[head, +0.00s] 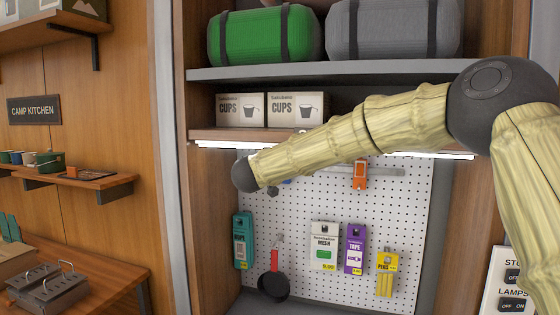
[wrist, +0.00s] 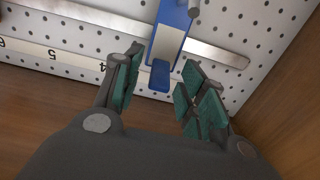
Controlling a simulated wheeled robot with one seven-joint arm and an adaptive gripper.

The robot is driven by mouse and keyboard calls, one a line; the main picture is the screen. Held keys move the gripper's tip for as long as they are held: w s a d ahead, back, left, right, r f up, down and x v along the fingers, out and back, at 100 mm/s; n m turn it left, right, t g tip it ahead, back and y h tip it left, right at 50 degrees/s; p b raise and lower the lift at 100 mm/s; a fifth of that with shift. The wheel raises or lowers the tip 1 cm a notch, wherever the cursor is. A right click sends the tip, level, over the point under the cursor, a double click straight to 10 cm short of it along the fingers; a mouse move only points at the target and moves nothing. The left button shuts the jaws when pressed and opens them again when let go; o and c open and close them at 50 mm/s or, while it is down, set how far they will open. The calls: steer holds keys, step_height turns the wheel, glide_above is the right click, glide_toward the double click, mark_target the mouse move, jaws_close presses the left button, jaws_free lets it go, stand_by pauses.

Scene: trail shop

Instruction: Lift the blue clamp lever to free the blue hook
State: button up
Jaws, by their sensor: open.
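The blue hook (wrist: 171,38) sits across the metal rail on the pegboard in the wrist view, with a pale plate in its middle. A blue tab (wrist: 159,77), apparently the clamp lever, sticks out at its lower end. My gripper (wrist: 163,62) is open, its teal-padded fingers on either side of the tab, with visible gaps and nothing held. In the head view my arm covers most of this spot. Only a small blue bit (head: 287,181) shows below the arm, and my gripper's fingers are mostly hidden.
An orange hook (head: 360,174) sits on the same rail (head: 391,172) to the right. Hanging goods, including a teal pack (head: 242,241), a black pan (head: 273,287) and a purple pack (head: 355,249), are below. A lit shelf (head: 220,137) with cup boxes is above.

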steer(key=v, duration=1.1)
steer(key=shift+s+r, duration=0.15)
steer(key=shift+s, duration=0.1)
